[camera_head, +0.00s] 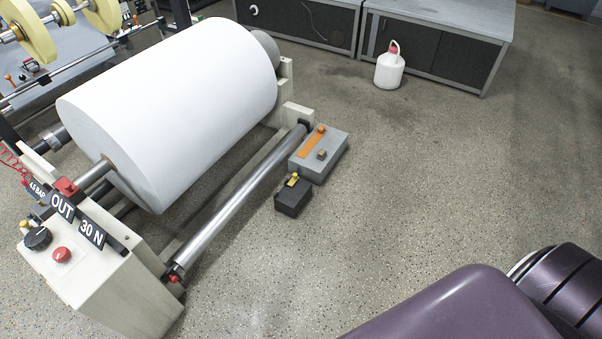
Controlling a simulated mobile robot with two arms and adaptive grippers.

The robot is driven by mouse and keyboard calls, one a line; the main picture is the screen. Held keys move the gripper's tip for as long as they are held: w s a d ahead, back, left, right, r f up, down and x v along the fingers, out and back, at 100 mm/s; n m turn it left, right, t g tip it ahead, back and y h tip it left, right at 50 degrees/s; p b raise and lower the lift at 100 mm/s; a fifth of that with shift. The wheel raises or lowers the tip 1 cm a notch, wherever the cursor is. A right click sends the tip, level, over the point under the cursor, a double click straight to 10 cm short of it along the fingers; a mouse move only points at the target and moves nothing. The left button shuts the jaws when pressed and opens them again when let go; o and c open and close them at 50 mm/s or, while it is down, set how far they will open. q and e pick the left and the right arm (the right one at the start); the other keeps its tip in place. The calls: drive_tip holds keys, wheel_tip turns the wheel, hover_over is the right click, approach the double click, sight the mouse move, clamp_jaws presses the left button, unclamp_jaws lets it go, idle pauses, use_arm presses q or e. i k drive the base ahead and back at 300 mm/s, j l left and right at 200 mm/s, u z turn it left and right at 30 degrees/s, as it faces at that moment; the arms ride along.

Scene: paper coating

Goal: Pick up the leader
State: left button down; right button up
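I cannot tell for certain which thing is the leader. A flat orange strip (312,143) lies on top of a grey box (331,158) on the floor, beside the far end of the steel roller. A small brownish block (321,155) sits next to the strip. A large white paper roll (180,110) hangs on its shaft in the stand, left of the box. No loose paper end shows clearly on the roll. Neither gripper is in view; only a purple part of my own body shows at the bottom right.
A black box (293,198) with a yellow part on top stands before the grey box. The steel roller (240,195) runs along the stand to a control cabinet (95,280). A white jug (390,68) stands by grey cabinets (440,45). The floor at right is clear.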

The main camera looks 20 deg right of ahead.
sight(310, 145)
drive_tip(key=i+l, duration=0.3)
drive_tip(key=i+l+u, duration=0.1)
drive_tip(key=i+l, duration=0.2)
drive_tip(key=l, duration=0.2)
drive_tip(key=i+l, duration=0.3)
drive_tip(key=l, duration=0.15)
drive_tip(key=i+l+u, duration=0.15)
drive_tip(key=i+l, duration=0.15)
drive_tip(key=l, duration=0.15)
